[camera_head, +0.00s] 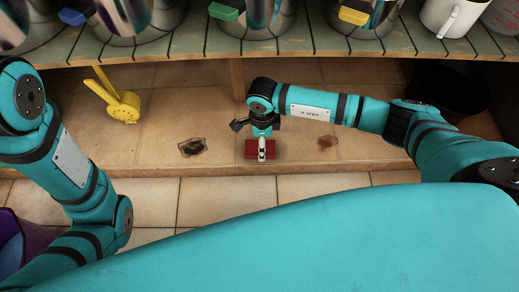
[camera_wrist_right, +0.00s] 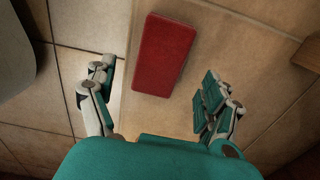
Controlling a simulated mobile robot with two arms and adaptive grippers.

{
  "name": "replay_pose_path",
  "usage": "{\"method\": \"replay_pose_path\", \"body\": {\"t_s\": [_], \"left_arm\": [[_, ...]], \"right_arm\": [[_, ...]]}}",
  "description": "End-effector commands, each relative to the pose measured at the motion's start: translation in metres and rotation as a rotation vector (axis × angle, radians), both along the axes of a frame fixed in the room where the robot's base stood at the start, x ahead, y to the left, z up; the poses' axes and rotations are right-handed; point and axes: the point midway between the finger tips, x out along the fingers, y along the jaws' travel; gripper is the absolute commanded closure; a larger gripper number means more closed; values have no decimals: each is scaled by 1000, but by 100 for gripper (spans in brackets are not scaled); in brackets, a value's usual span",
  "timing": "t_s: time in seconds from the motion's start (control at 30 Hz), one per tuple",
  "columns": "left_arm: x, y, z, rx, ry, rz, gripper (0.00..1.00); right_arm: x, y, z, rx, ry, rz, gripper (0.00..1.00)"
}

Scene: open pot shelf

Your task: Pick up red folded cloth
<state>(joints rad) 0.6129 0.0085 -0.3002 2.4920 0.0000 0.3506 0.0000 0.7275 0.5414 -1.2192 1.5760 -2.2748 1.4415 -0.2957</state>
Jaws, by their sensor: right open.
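The red folded cloth (camera_head: 251,152) lies on the tiled ledge below the pot shelf in the head view. It shows as a flat red rectangle (camera_wrist_right: 164,54) at the upper middle of the right wrist view. My right gripper (camera_wrist_right: 155,88) is open and empty, with one finger on each side of the near end of the cloth and not touching it as far as I can tell. In the head view my right gripper (camera_head: 262,150) hangs over the cloth and hides part of it. My left arm is at the left, but its gripper is out of view.
A yellow utensil (camera_head: 124,106) rests at the left of the tiled ledge. Dark stains (camera_head: 191,147) mark the tiles left of the cloth. Metal pots (camera_head: 262,18) and a white mug (camera_head: 450,17) stand on the slatted shelf (camera_head: 300,42) above. A black bin-like container (camera_head: 447,93) is at the right.

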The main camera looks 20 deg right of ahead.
Motion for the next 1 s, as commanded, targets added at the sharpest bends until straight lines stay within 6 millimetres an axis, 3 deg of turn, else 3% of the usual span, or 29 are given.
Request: {"method": "replay_pose_path", "body": {"t_s": [0.03,0.13,0.2,0.57,1.0], "left_arm": [[-9,0,-5,0,-26,1,60],[-21,-1,-4,2,-59,2,60],[-17,-1,-13,3,-48,3,60],[-17,-1,-15,3,-47,3,60],[-17,-1,-15,3,-48,3,60]], "right_arm": [[-1,-1,-14,-1,1,0,15],[-2,-1,-24,1,2,-1,15],[-2,-1,-34,1,2,-2,15],[-1,-1,-38,1,1,-1,15],[-1,-1,-38,1,1,-1,71]]}}
